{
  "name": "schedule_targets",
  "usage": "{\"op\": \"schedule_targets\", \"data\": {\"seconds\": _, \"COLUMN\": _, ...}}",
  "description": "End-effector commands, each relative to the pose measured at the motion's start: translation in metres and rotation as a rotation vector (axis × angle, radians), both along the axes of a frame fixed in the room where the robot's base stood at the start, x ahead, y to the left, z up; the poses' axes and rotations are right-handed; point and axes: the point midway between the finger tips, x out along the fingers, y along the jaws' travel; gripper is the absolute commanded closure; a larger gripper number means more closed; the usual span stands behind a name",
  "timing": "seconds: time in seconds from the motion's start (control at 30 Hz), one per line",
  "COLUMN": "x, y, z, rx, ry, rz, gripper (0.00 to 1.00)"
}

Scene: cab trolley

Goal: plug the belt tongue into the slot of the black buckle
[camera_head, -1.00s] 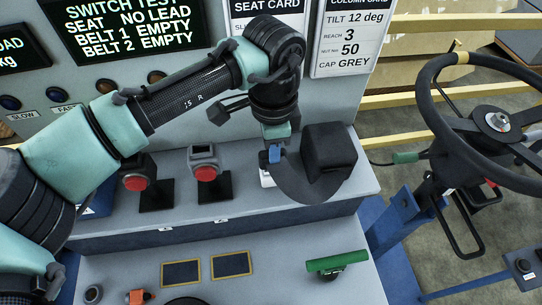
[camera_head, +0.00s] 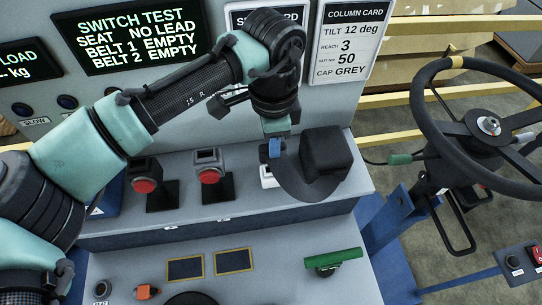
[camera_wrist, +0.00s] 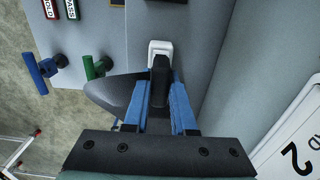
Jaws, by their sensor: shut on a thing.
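My gripper (camera_head: 271,151) has blue fingers, which in the wrist view (camera_wrist: 160,105) are shut on the black grip of the belt tongue (camera_wrist: 160,72). A white piece (camera_wrist: 160,47) shows just beyond the grip; I cannot tell whether it is the tongue's plate or a holder. The dark belt webbing (camera_head: 301,187) loops from the gripper to a black block (camera_head: 327,152) on the right. The black buckle (camera_head: 143,171) stands upright on a dark stand to the left, with a red button on its front. Its slot cannot be made out.
A grey buckle (camera_head: 207,160) with a red button stands between the black buckle and my gripper. The steering wheel (camera_head: 488,124) is at the right. A green-handled lever (camera_head: 333,259) rises from the lower console. The upright panel with screen (camera_head: 142,37) and cards is close behind.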

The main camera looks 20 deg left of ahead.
Motion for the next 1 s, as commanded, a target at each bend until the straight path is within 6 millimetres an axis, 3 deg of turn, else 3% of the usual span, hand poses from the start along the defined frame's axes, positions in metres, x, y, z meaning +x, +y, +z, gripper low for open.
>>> {"op": "schedule_targets", "data": {"seconds": 0.6, "x": 0.000, "y": 0.000, "z": 0.026, "rx": -0.001, "ry": -0.001, "rz": 0.000, "gripper": 1.00}}
{"op": "schedule_targets", "data": {"seconds": 1.0, "x": 0.000, "y": 0.000, "z": 0.026, "rx": 0.000, "ry": 0.000, "rz": 0.003, "gripper": 1.00}}
